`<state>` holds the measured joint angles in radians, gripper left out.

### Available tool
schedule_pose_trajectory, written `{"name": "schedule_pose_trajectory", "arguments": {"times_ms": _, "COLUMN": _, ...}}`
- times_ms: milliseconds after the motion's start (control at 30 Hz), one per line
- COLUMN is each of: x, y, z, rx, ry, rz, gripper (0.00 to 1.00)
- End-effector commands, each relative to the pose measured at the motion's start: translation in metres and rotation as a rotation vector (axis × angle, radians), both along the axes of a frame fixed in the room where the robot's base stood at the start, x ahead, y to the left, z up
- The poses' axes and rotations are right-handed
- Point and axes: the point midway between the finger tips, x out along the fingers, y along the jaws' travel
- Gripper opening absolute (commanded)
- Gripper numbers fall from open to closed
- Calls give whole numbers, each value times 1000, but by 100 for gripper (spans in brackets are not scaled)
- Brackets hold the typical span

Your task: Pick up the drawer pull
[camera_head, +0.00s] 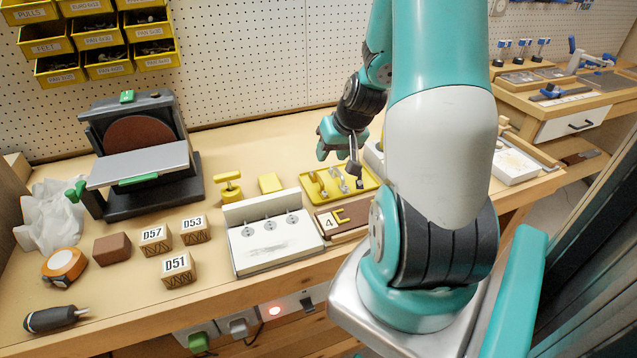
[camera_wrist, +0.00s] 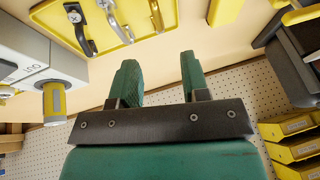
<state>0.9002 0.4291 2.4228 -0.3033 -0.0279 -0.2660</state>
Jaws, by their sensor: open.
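A yellow tray (camera_head: 313,195) on the bench holds several drawer pulls. Gold-toned pulls (camera_head: 321,184) are on its left, and greyer ones are farther right, partly behind my gripper. In the wrist view the tray (camera_wrist: 50,16) is at the top left. It shows a dark pull (camera_wrist: 80,30) with a screw-like mark, a silver bow pull (camera_wrist: 116,22) and another pull (camera_wrist: 155,14) at the top edge. My gripper (camera_head: 340,155) is above the back of the tray. In the wrist view my gripper (camera_wrist: 160,75) is open, with nothing between its green fingers. Which pull is meant I cannot tell.
A sander (camera_head: 138,160) stands farther left. A pegboard (camera_head: 260,60) closes the back.

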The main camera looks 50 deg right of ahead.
Motion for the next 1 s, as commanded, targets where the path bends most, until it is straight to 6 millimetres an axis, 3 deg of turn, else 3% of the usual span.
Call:
{"name": "schedule_pose_trajectory", "arguments": {"times_ms": 200, "x": 17, "y": -1, "z": -39, "rx": 4, "ry": 2, "rz": 2, "gripper": 42}}
{"name": "schedule_pose_trajectory", "arguments": {"times_ms": 467, "x": 25, "y": -3, "z": -56, "rx": 2, "ry": 1, "rz": 1, "gripper": 42}}
{"name": "schedule_pose_trajectory", "arguments": {"times_ms": 700, "x": 36, "y": -6, "z": -88, "rx": 3, "ry": 1, "rz": 2, "gripper": 42}}
{"name": "schedule_pose_trajectory", "arguments": {"times_ms": 1000, "x": 41, "y": -7, "z": -98, "rx": 0, "ry": -1, "rz": 0, "gripper": 42}}
